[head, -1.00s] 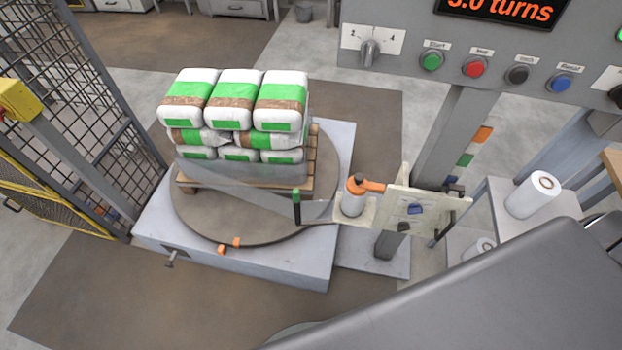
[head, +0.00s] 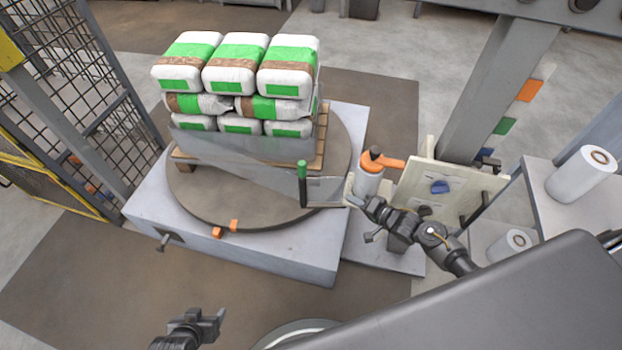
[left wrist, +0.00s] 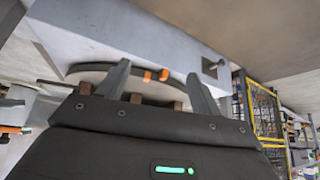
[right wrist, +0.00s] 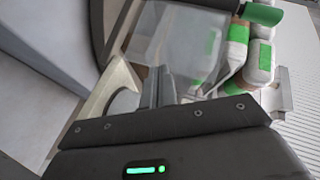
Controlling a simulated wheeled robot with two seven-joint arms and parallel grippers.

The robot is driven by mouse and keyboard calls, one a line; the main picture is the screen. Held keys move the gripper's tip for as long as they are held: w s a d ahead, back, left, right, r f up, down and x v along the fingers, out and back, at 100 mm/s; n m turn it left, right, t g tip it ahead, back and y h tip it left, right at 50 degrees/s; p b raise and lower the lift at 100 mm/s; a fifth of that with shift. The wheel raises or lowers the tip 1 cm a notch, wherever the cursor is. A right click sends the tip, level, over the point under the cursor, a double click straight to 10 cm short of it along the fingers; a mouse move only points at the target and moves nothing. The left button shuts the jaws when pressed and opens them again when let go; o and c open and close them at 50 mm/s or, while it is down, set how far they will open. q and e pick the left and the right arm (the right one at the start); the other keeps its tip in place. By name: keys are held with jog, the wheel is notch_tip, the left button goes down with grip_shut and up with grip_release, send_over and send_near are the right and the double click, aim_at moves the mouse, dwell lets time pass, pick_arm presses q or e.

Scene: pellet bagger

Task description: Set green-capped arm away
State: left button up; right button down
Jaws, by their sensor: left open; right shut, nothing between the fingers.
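The green-capped arm (head: 303,184) stands upright at the front right edge of the round turntable (head: 245,214); a thin bar runs from its foot to the right. Its green cap also shows in the right wrist view (right wrist: 262,14). My right gripper (head: 352,197) is shut and empty at the right end of that bar, beside the film roll carriage; I cannot tell whether it touches. Clear film (head: 240,160) stretches from the carriage side to the stacked bags (head: 238,75). My left gripper (head: 220,318) is open and empty, low in front of the machine base.
A mesh fence (head: 75,80) bounds the left. Spare white rolls (head: 580,175) sit on a shelf at right. The floor before the base is clear.

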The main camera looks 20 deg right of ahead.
pick_arm(q)
notch_tip(320, 180, up, 11)
jog(key=t+b, duration=0.2)
jog(key=b, duration=0.1)
jog(key=shift+d+r+b, duration=0.15)
jog(key=shift+d+b, duration=0.05)
jog(key=shift+b, duration=0.2)
pick_arm(e)
jog(key=w+a+r+y, duration=0.1)
jog(key=a+r+y, duration=0.1)
jog(key=r, duration=0.3)
jog(key=w+a+r+m+y, duration=0.1)
jog(key=a+r+y, duration=0.1)
jog(key=r, duration=0.4)
jog(key=shift+w+r+y, duration=0.15)
jog(key=shift+y, duration=0.65)
pick_arm(q)
jog(key=shift+d+h, duration=0.1)
jog(key=shift+h, duration=0.2)
pick_arm(e)
jog(key=shift+w+a, duration=0.1)
jog(key=shift+a, duration=0.05)
